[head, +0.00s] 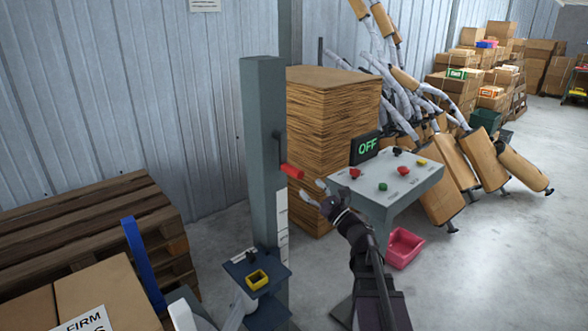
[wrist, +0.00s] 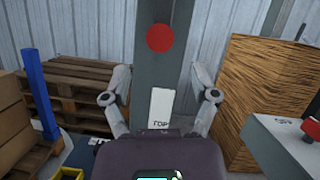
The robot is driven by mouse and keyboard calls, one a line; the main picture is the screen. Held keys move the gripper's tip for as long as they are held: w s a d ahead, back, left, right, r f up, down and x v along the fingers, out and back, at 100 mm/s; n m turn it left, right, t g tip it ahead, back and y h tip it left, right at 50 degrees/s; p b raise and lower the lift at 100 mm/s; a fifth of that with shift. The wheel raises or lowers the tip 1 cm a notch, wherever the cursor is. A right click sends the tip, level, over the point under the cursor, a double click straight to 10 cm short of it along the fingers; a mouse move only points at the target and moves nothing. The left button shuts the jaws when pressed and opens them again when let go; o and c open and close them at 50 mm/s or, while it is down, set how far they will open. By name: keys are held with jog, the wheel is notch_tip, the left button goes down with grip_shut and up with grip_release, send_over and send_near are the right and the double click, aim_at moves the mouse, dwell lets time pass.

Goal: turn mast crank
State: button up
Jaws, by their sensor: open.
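The mast (head: 265,150) is a tall grey post in the middle of the head view. A dark crank arm on its right side ends in a red handle (head: 291,171). In the wrist view the red handle (wrist: 160,38) shows end-on as a round disc in front of the mast (wrist: 165,75), above my gripper. My gripper (head: 314,193) is open and empty, close to the handle, just right of and below it. In the wrist view its two fingers (wrist: 163,86) stand apart, with the mast and a white label between and behind them. The crank arm is hidden there.
A grey control table (head: 400,185) with coloured buttons and a green OFF display (head: 367,147) stands right of my arm. A stack of brown sheets (head: 330,120) is behind the mast. Pallets (head: 90,220) and cardboard boxes are at left. A pink bin (head: 403,247) sits on the floor.

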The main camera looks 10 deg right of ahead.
aim_at(285, 164)
jog(key=p+x, duration=0.2)
jog(key=x, duration=0.6)
grip_shut()
